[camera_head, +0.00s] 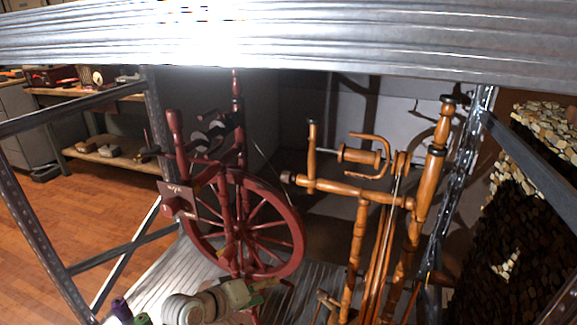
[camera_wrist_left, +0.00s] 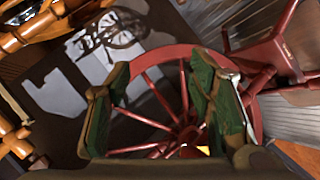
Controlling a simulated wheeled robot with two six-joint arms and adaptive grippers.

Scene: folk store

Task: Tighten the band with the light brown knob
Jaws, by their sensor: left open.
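The light brown spinning wheel (camera_head: 410,245) stands on the right of the shelf in the head view. Its light brown knob (camera_head: 288,177) sticks out at the left end of its horizontal bar (camera_head: 350,189). The thin band (camera_head: 391,215) runs down from the flyer (camera_head: 365,156). My left gripper (camera_head: 262,287) is low, in front of the dark red wheel (camera_head: 292,262), below the knob and apart from it. In the left wrist view, its two green fingers are open (camera_wrist_left: 160,66) with nothing held between them. Light brown wood (camera_wrist_left: 20,42) shows at the left edge there. My right gripper is not in view.
The dark red spinning wheel stands close by on the left, with a small sign (camera_head: 177,199). A metal shelf (camera_head: 300,45) crosses overhead.

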